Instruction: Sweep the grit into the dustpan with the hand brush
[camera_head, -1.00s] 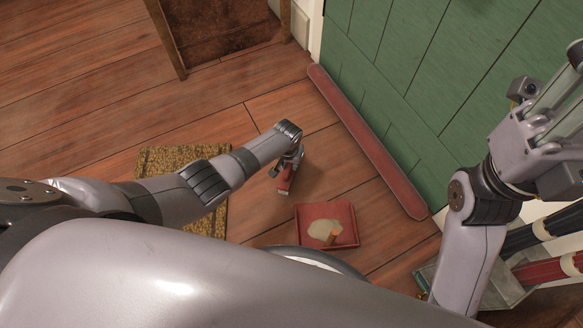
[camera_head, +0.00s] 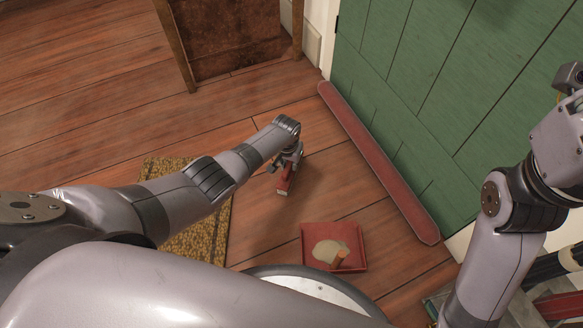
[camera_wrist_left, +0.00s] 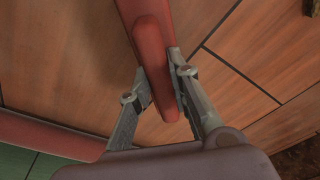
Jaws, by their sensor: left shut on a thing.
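My left gripper (camera_head: 290,162) is shut on the red hand brush (camera_head: 284,186), low over the floor. In the left wrist view, the fingers (camera_wrist_left: 160,72) close around the brush's red handle (camera_wrist_left: 150,45); the bristles are not clear there. The red dustpan (camera_head: 312,232) lies on the floor, below and to the right of the brush, and apart from it.
A woven mat (camera_head: 208,232) lies under my left forearm. Dark brown furniture (camera_head: 225,40) stands at the back.

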